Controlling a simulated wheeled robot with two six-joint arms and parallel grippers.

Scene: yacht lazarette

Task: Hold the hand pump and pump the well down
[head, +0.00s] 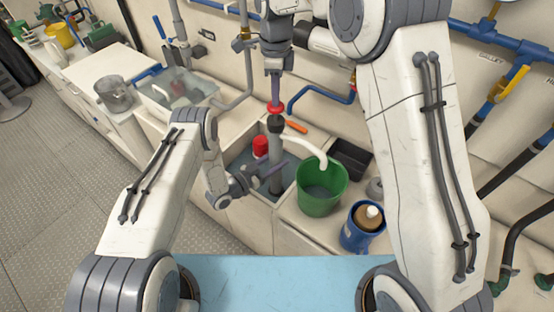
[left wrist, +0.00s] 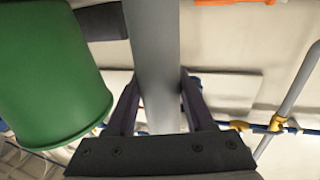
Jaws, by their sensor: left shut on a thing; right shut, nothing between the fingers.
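The hand pump (head: 276,150) stands upright in the well (head: 238,158), with a grey tube, a black collar and a red handle (head: 275,108) on top. Its white spout (head: 308,147) curves over into a green bucket (head: 321,190) on the right. My left gripper (head: 278,170) is shut on the pump's grey tube, which also shows between the fingers in the left wrist view (left wrist: 153,70). My right gripper (head: 274,98) points down just above the red handle, shut with nothing between its fingers; I cannot tell whether it touches the handle. The pump's foot is partly hidden.
A red object (head: 260,146) is in the well. An orange item (head: 296,127) lies behind the pump. A black tray (head: 350,158) and a blue container (head: 362,228) stand near the bucket. A clear tub (head: 178,92) and metal pot (head: 114,94) are at left. Pipes line the wall.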

